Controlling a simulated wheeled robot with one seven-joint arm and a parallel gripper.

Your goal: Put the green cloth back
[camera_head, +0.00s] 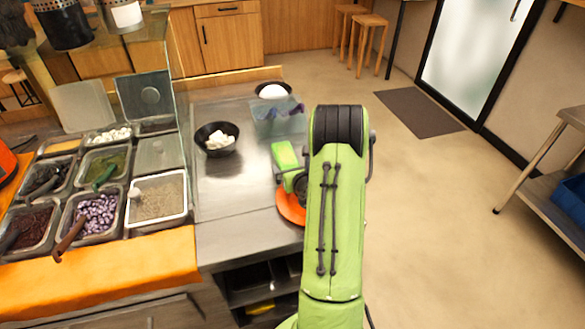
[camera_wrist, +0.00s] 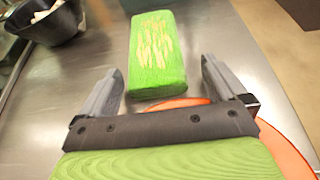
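The green cloth (camera_head: 285,155), folded into a thick block, lies on the steel counter. In the wrist view the green cloth (camera_wrist: 155,40) has pale yellow marks on top and lies ahead, with its near end around the level of the fingertips. My gripper (camera_wrist: 161,68) is open, one finger to each side of that near end, with nothing held. Whether the fingers are level with the cloth or above it I cannot tell. In the head view my gripper is mostly hidden by my arm.
An orange round item (camera_head: 290,207) lies under my gripper. A black bowl with white pieces (camera_head: 216,147) stands left of the cloth. A second bowl (camera_head: 273,91) is behind. Topping trays (camera_head: 158,197) fill the left. Counter between bowl and cloth is clear.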

